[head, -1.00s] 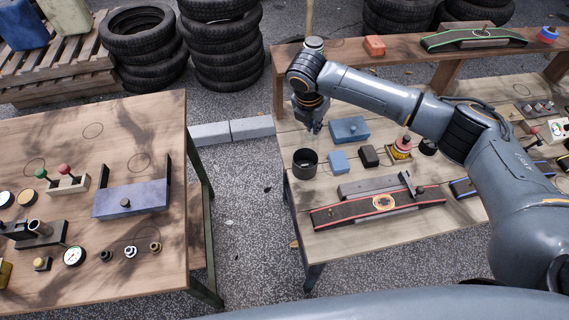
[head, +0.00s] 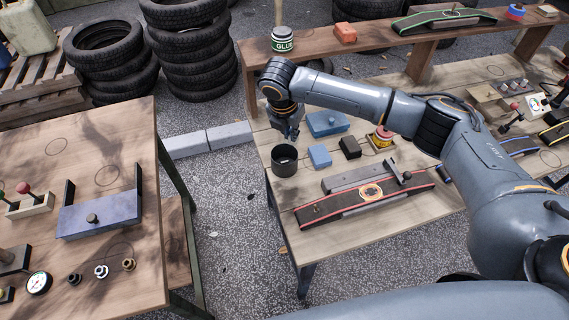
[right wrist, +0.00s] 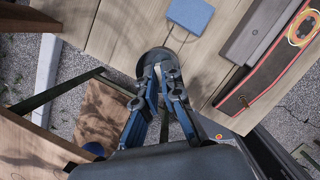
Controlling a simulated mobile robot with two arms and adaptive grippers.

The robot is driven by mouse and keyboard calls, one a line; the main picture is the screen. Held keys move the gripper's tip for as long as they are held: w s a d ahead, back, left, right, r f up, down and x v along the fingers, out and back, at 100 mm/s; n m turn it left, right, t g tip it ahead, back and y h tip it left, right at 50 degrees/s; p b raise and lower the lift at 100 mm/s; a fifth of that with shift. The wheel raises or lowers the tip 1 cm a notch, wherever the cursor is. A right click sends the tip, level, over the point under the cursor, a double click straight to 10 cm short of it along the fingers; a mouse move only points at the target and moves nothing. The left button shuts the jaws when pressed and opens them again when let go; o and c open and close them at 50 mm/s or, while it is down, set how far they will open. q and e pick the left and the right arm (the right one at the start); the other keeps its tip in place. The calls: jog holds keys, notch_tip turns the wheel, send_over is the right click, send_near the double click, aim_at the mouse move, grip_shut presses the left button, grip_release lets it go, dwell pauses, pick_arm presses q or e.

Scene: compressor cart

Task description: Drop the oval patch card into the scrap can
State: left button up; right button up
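The scrap can, a dark open cylinder (head: 284,167), stands at the left end of the right-hand workbench. My right gripper (head: 291,137) points down just above it. In the right wrist view its fingertips (right wrist: 160,69) lie close together over the dark can (right wrist: 152,54). No card shows clearly between the fingers; whether they grip something thin is unclear. An oval orange-edged patch (head: 371,192) lies on the red-edged belt (head: 325,208) and also shows in the right wrist view (right wrist: 305,27). I cannot tell whether it is the card. My left gripper is out of view.
Beside the can are a small blue block (head: 320,157), a dark block (head: 350,147) and a larger blue block (head: 327,123). A glue tin (head: 284,40) stands on the raised shelf (head: 375,42). A second table (head: 130,140) stands left, across a gap.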

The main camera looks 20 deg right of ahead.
jog(key=o, duration=0.5)
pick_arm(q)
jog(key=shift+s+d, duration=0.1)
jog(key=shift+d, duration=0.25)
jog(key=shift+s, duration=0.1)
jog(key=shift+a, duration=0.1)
pick_arm(e)
jog(key=v, duration=1.2)
jog(key=shift+w, duration=0.1)
